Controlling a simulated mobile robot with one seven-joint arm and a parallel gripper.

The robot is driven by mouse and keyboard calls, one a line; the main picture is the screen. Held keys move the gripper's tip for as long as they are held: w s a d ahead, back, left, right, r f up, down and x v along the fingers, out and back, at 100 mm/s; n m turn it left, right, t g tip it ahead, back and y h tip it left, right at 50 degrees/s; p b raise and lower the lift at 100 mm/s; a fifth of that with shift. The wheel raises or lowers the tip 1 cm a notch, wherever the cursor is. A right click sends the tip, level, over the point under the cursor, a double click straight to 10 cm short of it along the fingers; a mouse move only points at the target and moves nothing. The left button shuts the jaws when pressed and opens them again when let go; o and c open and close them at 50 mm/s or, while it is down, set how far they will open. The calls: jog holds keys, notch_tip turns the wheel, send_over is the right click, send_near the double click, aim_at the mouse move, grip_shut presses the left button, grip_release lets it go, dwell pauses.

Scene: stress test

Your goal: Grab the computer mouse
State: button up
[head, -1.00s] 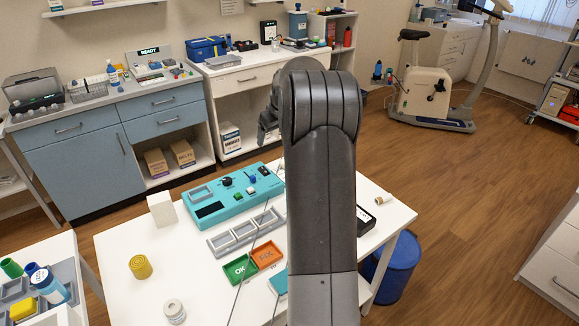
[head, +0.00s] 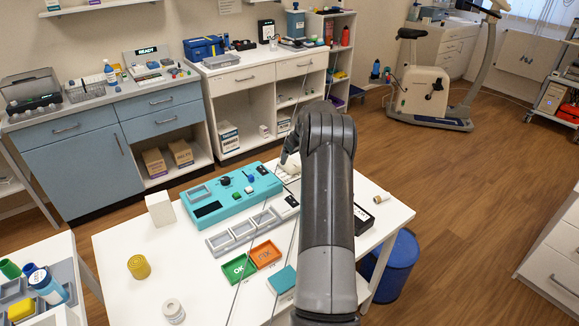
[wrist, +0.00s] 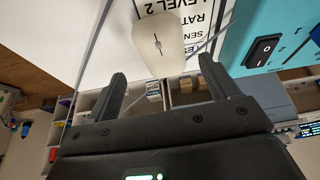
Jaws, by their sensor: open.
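The computer mouse (wrist: 160,42) is white and rounded, with a small scroll wheel. In the wrist view it lies on a printed sheet (wrist: 118,32), just ahead of and between my fingertips. My gripper (wrist: 163,68) is open, with one finger on each side and nothing held. In the head view a pale shape that looks like the mouse (head: 291,167) shows at the table's far edge, beside my arm. My gripper is mostly hidden there behind my arm.
A teal control panel (head: 232,196) stands left of the mouse, and its black rocker switch (wrist: 265,50) shows close by in the wrist view. Grey trays (head: 243,231), a green OK tray (head: 239,268) and an orange tray (head: 266,254) lie nearer on the white table (head: 195,285).

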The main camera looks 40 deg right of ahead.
aim_at(290, 162)
jog(key=x, duration=0.4)
jog(key=shift+w+a, duration=0.15)
jog(key=shift+a, duration=0.1)
jog(key=shift+w+f, duration=0.15)
jog(key=shift+f, duration=0.25)
jog(key=shift+f, duration=0.15)
jog(key=shift+c, duration=0.2)
jog(key=c, duration=1.1)
